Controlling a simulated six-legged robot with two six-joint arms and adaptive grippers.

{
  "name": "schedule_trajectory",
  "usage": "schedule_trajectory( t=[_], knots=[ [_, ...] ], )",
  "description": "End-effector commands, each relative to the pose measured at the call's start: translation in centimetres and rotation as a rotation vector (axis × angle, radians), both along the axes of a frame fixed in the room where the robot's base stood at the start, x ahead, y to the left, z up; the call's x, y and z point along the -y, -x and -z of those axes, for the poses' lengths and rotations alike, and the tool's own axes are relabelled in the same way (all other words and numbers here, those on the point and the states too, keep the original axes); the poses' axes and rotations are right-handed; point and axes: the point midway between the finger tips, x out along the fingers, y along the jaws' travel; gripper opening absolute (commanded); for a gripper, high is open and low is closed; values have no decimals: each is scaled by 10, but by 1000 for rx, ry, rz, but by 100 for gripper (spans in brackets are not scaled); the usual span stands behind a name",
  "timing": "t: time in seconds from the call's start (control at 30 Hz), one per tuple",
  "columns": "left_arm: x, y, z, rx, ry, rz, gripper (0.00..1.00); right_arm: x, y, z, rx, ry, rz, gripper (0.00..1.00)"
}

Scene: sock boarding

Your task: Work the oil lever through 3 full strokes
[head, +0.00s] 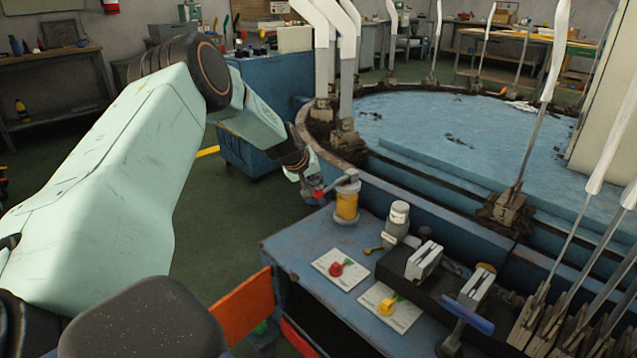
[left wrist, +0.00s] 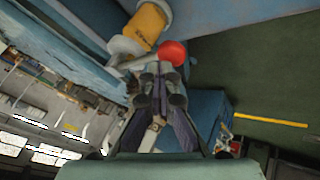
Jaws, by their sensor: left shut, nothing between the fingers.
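The oiler is a yellow pot (head: 347,206) with a grey cap, at the back left corner of the blue bench; it also shows in the left wrist view (left wrist: 147,25). Its grey lever (head: 337,184) sticks out to the left from the cap. The lever's round red knob (left wrist: 172,53) shows just beyond my fingertips in the left wrist view. My left gripper (head: 313,189) is at the knob end of the lever, with its fingers (left wrist: 160,68) shut and nothing between them. The fingertips look close to the knob; I cannot tell if they touch. My right gripper is not in view.
On the bench (head: 300,248) are two white cards with a red part (head: 336,269) and a yellow part (head: 386,307), a white-capped bottle (head: 398,216) and clamp-like fixtures. A large round blue platform (head: 440,125) lies behind. Open green floor is at left.

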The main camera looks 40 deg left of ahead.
Motion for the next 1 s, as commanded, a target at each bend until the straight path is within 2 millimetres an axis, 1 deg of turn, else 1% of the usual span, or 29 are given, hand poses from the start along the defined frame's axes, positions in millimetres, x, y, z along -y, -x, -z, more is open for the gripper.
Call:
schedule_trajectory(
  t=[1.0],
  knots=[
    [0,2,11,-1,0,0,0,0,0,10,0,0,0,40]
  ],
)
